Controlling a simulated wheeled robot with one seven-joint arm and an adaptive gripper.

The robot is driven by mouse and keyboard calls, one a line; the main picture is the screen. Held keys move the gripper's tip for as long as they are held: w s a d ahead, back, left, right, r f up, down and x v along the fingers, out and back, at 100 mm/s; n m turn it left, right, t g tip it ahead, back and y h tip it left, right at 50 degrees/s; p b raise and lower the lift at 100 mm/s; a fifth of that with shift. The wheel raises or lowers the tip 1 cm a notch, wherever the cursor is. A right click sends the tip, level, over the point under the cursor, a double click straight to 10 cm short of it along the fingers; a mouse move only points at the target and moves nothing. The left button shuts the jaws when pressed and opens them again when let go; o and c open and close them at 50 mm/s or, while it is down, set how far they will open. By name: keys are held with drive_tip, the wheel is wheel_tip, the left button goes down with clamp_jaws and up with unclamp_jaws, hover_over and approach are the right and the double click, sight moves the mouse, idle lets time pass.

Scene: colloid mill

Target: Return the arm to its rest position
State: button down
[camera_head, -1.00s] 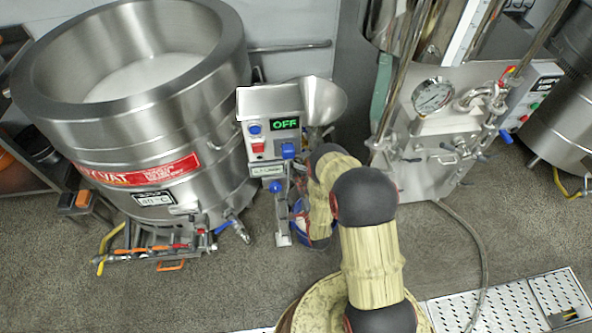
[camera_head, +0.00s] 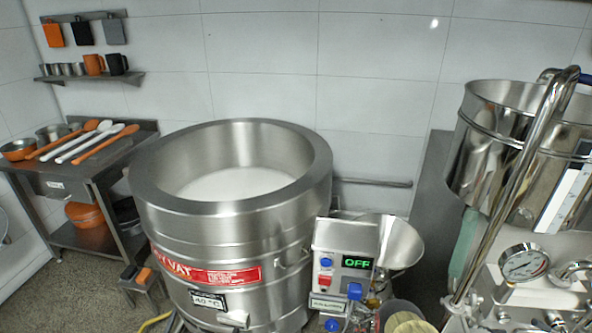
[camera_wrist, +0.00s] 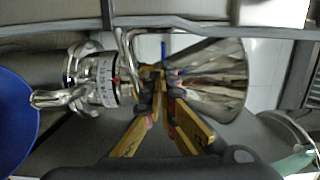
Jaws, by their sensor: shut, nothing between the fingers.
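My gripper (camera_wrist: 160,92) shows in the wrist view, its yellow fingers drawn together at the tips with nothing between them. Behind the tips are shiny metal parts and a steel cone (camera_wrist: 212,80). In the head view only a small piece of my arm shows at the bottom edge; my gripper is out of that picture. The colloid mill's control box (camera_head: 342,262) has a lit green OFF display, and a steel funnel (camera_head: 400,243) stands beside it.
A large steel vat (camera_head: 222,215) holding white liquid, marked 40 °C, stands left of the mill. A steel machine with a pressure gauge (camera_head: 523,262) stands right. A side table (camera_head: 75,185) holds utensils. A blue round thing (camera_wrist: 15,120) fills the wrist view's left edge.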

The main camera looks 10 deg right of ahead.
drive_tip(key=s+a+f+n+g+y, duration=0.1)
drive_tip(key=s+f+n+g, duration=0.4)
drive_tip(key=f, duration=0.3)
drive_tip(key=s+f+n+g+y, duration=0.1)
drive_tip(key=s+f+n+g, duration=0.2)
drive_tip(key=s+f+g, duration=0.4)
drive_tip(key=s+a+r+n+p, duration=0.1)
drive_tip(key=s+a+r+n, duration=0.2)
drive_tip(key=r, duration=2)
drive_tip(key=s+a+r+n+p, duration=0.1)
drive_tip(key=s+a+r+n, duration=0.2)
drive_tip(key=r, duration=2)
drive_tip(key=s+a+r+n+p, duration=0.1)
drive_tip(key=s+a+r+n, duration=0.2)
drive_tip(key=s+r, duration=0.7)
wheel_tip(320, 180, up, 14)
drive_tip(key=shift+s+a+f+n+y+p, duration=0.15)
drive_tip(key=shift+s+a+n+y+p, duration=0.2)
drive_tip(key=shift+n, duration=0.85)
